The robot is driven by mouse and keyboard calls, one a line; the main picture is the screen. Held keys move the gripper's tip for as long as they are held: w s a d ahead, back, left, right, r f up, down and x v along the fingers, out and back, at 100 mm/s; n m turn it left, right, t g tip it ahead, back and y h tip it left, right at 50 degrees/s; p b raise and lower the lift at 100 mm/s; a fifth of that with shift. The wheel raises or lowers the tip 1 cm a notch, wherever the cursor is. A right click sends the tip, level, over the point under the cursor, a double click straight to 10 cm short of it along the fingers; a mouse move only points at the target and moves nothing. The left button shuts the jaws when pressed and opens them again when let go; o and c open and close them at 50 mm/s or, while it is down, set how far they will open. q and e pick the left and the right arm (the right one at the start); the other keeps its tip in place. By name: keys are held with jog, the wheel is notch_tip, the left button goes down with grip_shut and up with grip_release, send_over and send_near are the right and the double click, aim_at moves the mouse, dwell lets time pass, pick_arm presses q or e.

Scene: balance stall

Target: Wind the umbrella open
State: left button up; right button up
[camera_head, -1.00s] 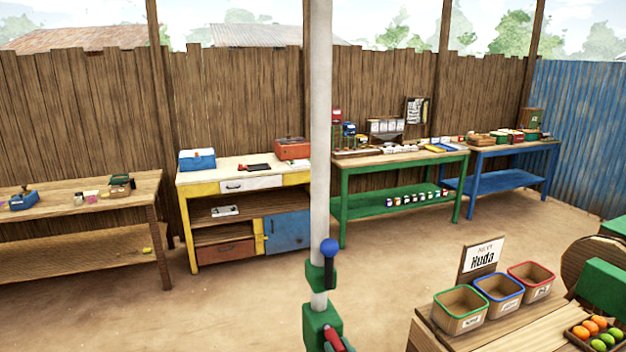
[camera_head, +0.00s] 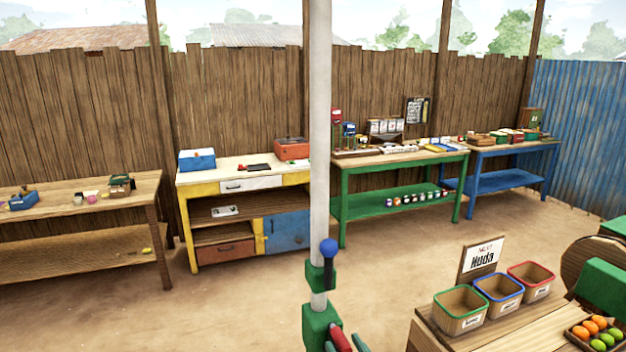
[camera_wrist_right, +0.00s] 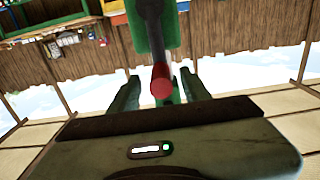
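The white umbrella pole (camera_head: 320,150) stands upright in the middle of the head view; its canopy is out of view. A green bracket on it carries a dark lever with a blue knob (camera_head: 329,248). Below is a green winch box (camera_head: 318,322) with a red crank handle (camera_head: 341,340). My right gripper (camera_head: 346,343) is at the handle, at the bottom edge. In the right wrist view the red handle (camera_wrist_right: 160,88) lies between the two green fingers of my gripper (camera_wrist_right: 159,80), with a gap on each side. My left gripper is out of view.
At the right is a wooden table with three rimmed bins (camera_head: 500,292), a sign (camera_head: 482,256) and a fruit tray (camera_head: 597,334). Several workbenches line the wooden fence, among them a yellow one (camera_head: 186,200) and a green one (camera_head: 343,205). The dirt floor between is clear.

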jog(key=shift+s+d+p, duration=0.2)
jog(key=shift+s+p, duration=0.2)
jog(key=shift+s, duration=0.2)
jog(key=p+v, duration=0.1)
jog(key=v, duration=0.6)
jog(key=shift+s, duration=0.4)
jog(key=shift+d, duration=0.1)
